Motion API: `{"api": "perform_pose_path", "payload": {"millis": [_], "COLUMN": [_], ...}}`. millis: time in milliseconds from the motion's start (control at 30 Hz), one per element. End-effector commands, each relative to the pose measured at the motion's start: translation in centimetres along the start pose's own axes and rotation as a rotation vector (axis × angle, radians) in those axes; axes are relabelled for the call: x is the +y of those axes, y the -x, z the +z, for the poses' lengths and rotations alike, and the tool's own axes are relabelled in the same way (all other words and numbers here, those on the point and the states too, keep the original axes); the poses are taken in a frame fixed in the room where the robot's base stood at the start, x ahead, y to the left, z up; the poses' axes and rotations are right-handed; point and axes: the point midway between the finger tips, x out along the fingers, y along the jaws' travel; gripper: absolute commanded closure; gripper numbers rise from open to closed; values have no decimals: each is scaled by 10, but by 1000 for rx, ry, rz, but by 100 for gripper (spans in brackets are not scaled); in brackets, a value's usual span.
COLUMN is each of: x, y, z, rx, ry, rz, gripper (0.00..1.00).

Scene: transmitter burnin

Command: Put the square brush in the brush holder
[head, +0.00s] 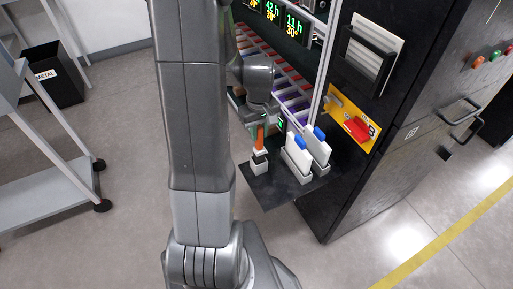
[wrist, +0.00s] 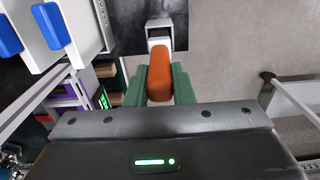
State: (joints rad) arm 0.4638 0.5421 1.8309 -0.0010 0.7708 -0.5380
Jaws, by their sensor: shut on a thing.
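My gripper (wrist: 160,84) is shut on the orange handle of the square brush (wrist: 160,70), with a green finger on each side. In the head view the brush (head: 260,137) stands roughly upright over a small white holder (head: 259,168) on the dark shelf. A pale part and a dark band show between handle and holder. I cannot tell whether the brush's lower end is inside the holder or just above it. In the wrist view the white holder (wrist: 160,29) shows just past the handle's far end.
Two white holders with blue-topped white items (head: 298,150) (head: 318,146) stand close on the right of the dark shelf (head: 285,190). A black cabinet (head: 370,130) rises beyond, with a red-handled item (head: 357,128) on a yellow panel. A cart (head: 50,190) stands left; floor between is clear.

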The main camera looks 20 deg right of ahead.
Motion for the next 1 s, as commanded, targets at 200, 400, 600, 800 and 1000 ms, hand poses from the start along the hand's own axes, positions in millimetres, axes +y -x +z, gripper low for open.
{"api": "perform_pose_path", "payload": {"millis": [200,400,600,800,1000], "x": [0,0,0,0,0], "y": [-19,-46,-51,-53,-52], "z": [0,0,0,0,0], "rx": [-2,-4,-1,-1,-1], "ry": [2,3,3,3,3], "rz": [-1,-2,1,0,0], "gripper": [100,100,100,77,57]}}
